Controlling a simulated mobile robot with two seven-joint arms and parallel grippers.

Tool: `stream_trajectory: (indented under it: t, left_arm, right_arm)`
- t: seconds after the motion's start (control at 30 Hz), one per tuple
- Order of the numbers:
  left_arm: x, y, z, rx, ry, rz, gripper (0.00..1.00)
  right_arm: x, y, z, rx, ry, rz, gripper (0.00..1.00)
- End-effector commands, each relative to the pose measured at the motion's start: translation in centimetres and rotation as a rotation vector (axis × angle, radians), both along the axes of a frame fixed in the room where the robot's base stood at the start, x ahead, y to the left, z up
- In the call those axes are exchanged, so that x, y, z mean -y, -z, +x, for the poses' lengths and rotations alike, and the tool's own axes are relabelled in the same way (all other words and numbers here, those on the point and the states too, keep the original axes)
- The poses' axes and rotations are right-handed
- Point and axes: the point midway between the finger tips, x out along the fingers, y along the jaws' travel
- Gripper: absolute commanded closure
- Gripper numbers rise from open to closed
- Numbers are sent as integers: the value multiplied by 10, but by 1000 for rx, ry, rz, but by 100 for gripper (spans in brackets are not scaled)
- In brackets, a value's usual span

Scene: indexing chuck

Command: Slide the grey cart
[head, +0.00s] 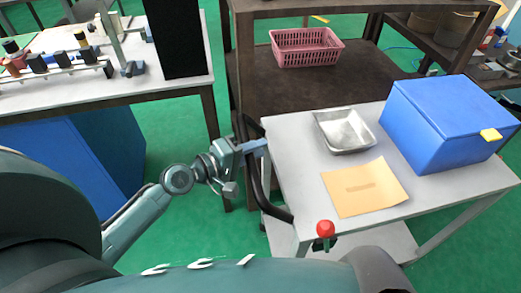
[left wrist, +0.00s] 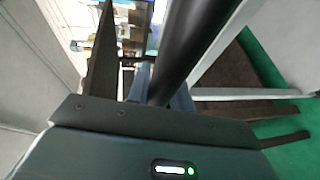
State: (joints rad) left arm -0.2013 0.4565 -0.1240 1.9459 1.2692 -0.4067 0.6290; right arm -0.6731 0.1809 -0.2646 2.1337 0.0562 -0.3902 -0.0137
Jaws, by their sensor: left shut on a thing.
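The grey cart (head: 298,152) stands at the right of the head view, with a black bar handle (head: 256,185) along its left end. My left gripper (head: 254,147) is at that handle, shut on its upper part. In the left wrist view the black handle bar (left wrist: 190,45) runs between the fingers of my left gripper (left wrist: 150,95). My right gripper does not show.
On the cart are a metal tray (head: 345,131), a yellow sheet (head: 364,187) and a blue box (head: 440,122). A red knob (head: 325,228) is at its near edge. A brown shelf (head: 300,88) with a pink basket (head: 305,47) stands close behind. Green floor shows left of the cart.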

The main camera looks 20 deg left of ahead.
Motion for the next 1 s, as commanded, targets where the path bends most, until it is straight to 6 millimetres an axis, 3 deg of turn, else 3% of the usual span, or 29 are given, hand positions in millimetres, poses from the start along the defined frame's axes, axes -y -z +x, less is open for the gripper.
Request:
stream_trajectory:
  t: [0.43, 0.47, 0.7, 1.0]
  left_arm:
    - [-4, 2, -2, -5, -1, 5, 100]
    - [-4, 2, -2, -5, -1, 5, 77]
    - [-3, 1, -2, -3, 0, 3, 57]
    - [-5, 1, -4, -2, 0, 2, 57]
  right_arm:
    - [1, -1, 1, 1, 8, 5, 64]
    - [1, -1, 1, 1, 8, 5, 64]
    - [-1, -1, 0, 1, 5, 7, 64]
    - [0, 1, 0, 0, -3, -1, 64]
